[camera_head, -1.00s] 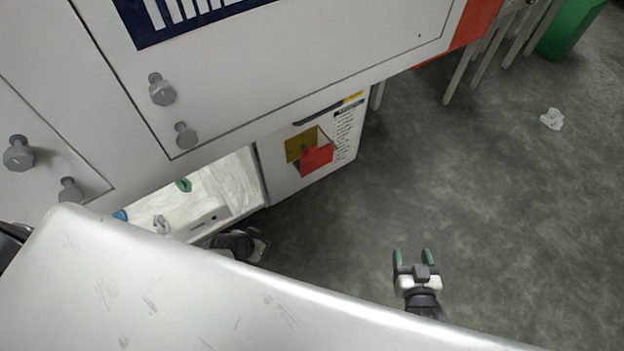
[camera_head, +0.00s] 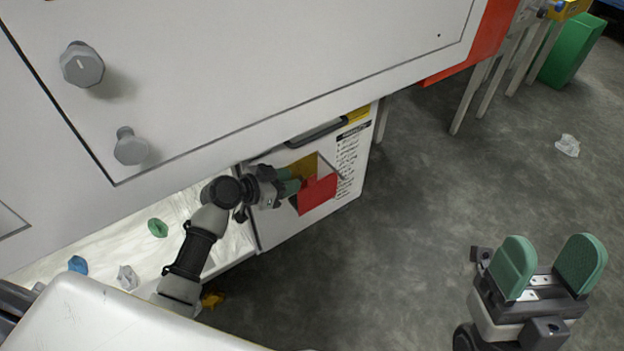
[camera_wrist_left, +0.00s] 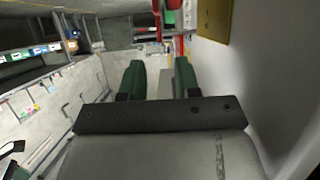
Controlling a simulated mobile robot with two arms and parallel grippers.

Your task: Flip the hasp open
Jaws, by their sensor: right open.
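A yellow plate (camera_head: 305,165) and a red flap (camera_head: 318,194) sit on the front of the white door; I take them for the hasp. My left gripper (camera_head: 288,182) is beside their left edge; whether it touches them I cannot tell. In the left wrist view, the green fingers of my left gripper (camera_wrist_left: 160,78) stand apart with nothing clearly between them. The yellow plate (camera_wrist_left: 213,18) is ahead to the right there, on a pale surface. My right gripper (camera_head: 551,268) is open and empty over the floor at lower right.
The white door (camera_head: 280,229) has a dark handle (camera_head: 316,132) above the plates. Beside it is a pale opening with a green piece (camera_head: 157,228) and a blue piece (camera_head: 78,264). Grey knobs (camera_head: 82,65) stick out above. The floor (camera_head: 430,210) at right is mostly clear.

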